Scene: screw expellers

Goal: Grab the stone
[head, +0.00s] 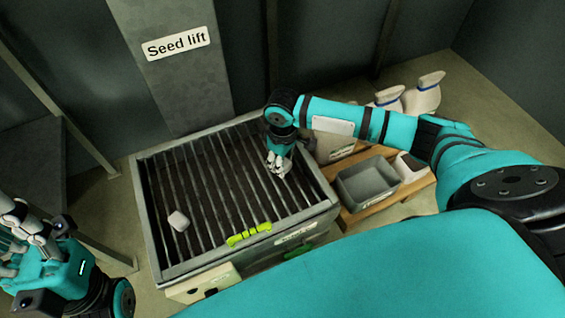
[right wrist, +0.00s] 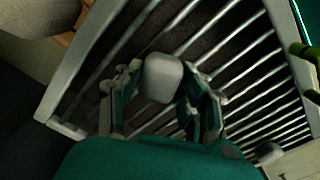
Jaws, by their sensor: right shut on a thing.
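My right gripper (head: 279,166) is low over the right rear part of a barred grate (head: 215,190). In the right wrist view its fingers (right wrist: 160,98) are shut on a rounded grey stone (right wrist: 162,78), over the bars. In the head view the fingers and arm largely hide this stone. A second pale stone (head: 179,221) lies on the bars at the left front; it also shows small at the lower right of the right wrist view (right wrist: 268,153). My left gripper (head: 22,238) is at the left edge, away from the grate; its opening is unclear.
A metal rim surrounds the grate, with a yellow-green handle (head: 249,234) at its front. A "Seed lift" column (head: 172,65) rises at the back.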

